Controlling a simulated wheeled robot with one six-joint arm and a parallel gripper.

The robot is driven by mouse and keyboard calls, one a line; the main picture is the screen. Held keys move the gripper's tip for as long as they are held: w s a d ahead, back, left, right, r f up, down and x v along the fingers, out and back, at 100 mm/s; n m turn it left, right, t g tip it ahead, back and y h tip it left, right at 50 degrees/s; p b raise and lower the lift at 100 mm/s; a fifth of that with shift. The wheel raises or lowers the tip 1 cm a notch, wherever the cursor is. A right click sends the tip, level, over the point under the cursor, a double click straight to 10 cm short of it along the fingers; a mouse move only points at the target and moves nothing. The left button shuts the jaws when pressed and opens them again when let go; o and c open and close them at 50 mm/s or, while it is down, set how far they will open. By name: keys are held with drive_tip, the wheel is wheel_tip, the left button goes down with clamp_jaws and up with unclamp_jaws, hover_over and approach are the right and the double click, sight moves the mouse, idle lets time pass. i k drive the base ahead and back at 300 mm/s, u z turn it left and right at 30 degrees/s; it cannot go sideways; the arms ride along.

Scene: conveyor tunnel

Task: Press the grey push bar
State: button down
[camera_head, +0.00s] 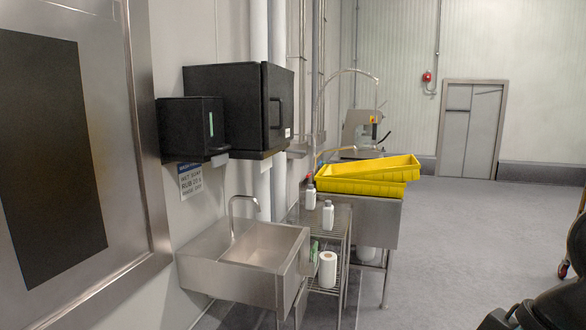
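I cannot make out a grey push bar for certain in the head view. A steel hand-wash sink (202,268) with a curved tap (232,215) is fixed to the left wall. Its right side shows a flat grey steel panel. A black dispenser (190,128) with a green strip hangs above the sink, and a larger black box (228,90) with a handle is beside it. A black shape at the bottom right corner may be part of my arm. No gripper fingers can be told there.
A steel rack (343,240) with white bottles and a paper roll (327,269) stands right of the sink. Yellow trays (362,187) rest on a steel basin behind it. A grey door (470,128) is in the far wall. The floor (450,240) at centre right is clear.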

sight(217, 160)
drive_tip(key=z, duration=0.05)
drive_tip(key=k, duration=0.2)
drive_tip(key=z, duration=0.7)
drive_tip(key=i, duration=1.85)
drive_tip(key=u, duration=1.05)
drive_tip(key=i, duration=0.8)
drive_tip(key=u, duration=0.9)
